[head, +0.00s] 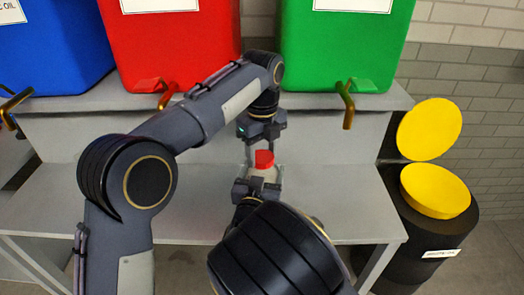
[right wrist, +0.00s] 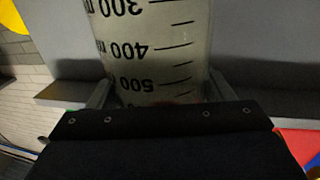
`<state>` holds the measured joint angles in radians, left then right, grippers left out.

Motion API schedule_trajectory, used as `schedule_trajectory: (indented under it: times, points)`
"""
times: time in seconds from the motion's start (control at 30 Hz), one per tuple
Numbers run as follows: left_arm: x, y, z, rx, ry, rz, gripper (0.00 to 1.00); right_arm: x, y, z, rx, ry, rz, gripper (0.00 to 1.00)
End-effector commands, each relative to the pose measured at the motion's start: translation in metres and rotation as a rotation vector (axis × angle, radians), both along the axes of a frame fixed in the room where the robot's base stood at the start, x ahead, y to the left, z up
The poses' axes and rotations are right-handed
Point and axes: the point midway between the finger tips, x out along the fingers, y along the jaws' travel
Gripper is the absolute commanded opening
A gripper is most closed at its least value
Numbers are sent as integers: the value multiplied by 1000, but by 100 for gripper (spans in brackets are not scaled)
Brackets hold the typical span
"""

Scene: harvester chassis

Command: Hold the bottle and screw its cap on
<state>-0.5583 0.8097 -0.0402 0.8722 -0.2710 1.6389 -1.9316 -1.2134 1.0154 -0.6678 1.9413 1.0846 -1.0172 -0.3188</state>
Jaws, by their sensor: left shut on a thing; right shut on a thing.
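The bottle (head: 264,174) is pale and translucent, and my right gripper (head: 257,184) is shut on it above the bench. In the right wrist view the bottle (right wrist: 155,45) fills the space between the two fingers, with dark volume marks that read upside down. The red cap (head: 264,158) is right at the bottle's top. My left gripper (head: 263,153) comes down from above and is shut on the cap, a finger on each side. I cannot tell whether the cap is seated on the neck or threaded. The bottle's lower part is hidden by my right gripper and arm.
Blue (head: 58,45), red (head: 170,45) and green (head: 345,50) containers with taps stand on the raised shelf behind. The grey bench (head: 340,205) below is bare. A black bin (head: 430,235) with yellow lids (head: 434,190) stands at the right.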

Motion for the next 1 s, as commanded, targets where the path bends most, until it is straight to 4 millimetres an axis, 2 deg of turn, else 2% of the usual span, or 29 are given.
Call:
schedule_trajectory:
  times: [0.2,0.3,0.4,0.53,0.8,0.83,0.97,1.0]
  points:
    - [1,-1,0,-3,0,-619,29,0,0,0,0,1,0,10]
    - [1,-1,0,-2,-1,-845,29,0,0,0,0,1,0,10]
    - [0,-1,0,-2,0,-995,29,0,0,0,0,1,0,10]
    - [0,-1,0,0,-1,-1075,29,0,0,0,0,1,0,10]
    - [0,-1,0,0,-1,-1078,29,0,0,0,0,1,-1,10]
    - [0,-1,0,0,-1,-1078,54,0,0,0,0,1,-1,10]
    - [0,-1,0,0,-1,-1077,71,0,0,0,0,1,0,10]
    - [0,-1,0,0,-1,-1077,72,0,0,0,0,1,0,10]
